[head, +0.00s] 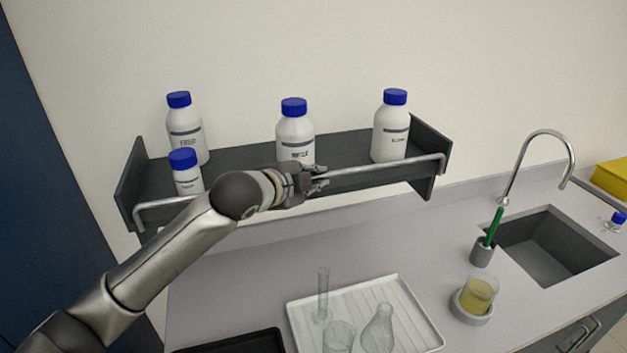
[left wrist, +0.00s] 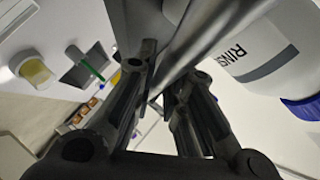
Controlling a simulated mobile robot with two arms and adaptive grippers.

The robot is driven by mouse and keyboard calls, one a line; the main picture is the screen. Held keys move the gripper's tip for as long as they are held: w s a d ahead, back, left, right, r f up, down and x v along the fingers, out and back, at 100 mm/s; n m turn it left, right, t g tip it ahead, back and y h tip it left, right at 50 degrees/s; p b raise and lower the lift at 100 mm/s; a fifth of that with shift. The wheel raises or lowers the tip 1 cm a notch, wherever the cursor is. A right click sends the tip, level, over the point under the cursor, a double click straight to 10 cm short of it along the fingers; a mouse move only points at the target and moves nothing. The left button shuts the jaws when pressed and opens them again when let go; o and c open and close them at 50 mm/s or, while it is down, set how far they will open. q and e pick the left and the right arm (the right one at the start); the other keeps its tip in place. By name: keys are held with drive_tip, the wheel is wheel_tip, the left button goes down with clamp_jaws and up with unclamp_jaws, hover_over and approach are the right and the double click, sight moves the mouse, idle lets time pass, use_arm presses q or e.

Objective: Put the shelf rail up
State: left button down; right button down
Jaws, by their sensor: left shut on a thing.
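The shelf rail (head: 385,169) is a thin silver bar with bent ends, running along the front of the dark wall shelf (head: 240,160). Its bent ends meet the shelf near the two side panels. My left gripper (head: 318,180) is at the middle of the rail, shut on it. In the left wrist view the two fingers (left wrist: 165,82) stand on either side of the bar (left wrist: 205,38). The fingers hide part of the rail, and my forearm crosses in front of its left part. My right gripper is not in view.
Several white bottles with blue caps stand on the shelf, one (head: 295,130) just behind my gripper. Below, the counter holds a white tray (head: 430,335) of glassware, a beaker (head: 480,294), a cup with a green-handled tool (head: 482,251), and a sink (head: 550,245) with a tap.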

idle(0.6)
use_arm(q)
drive_tip(key=c, duration=1.5)
unclamp_jaws()
drive_tip(key=shift+w, duration=0.1)
drive_tip(key=shift+f, duration=0.1)
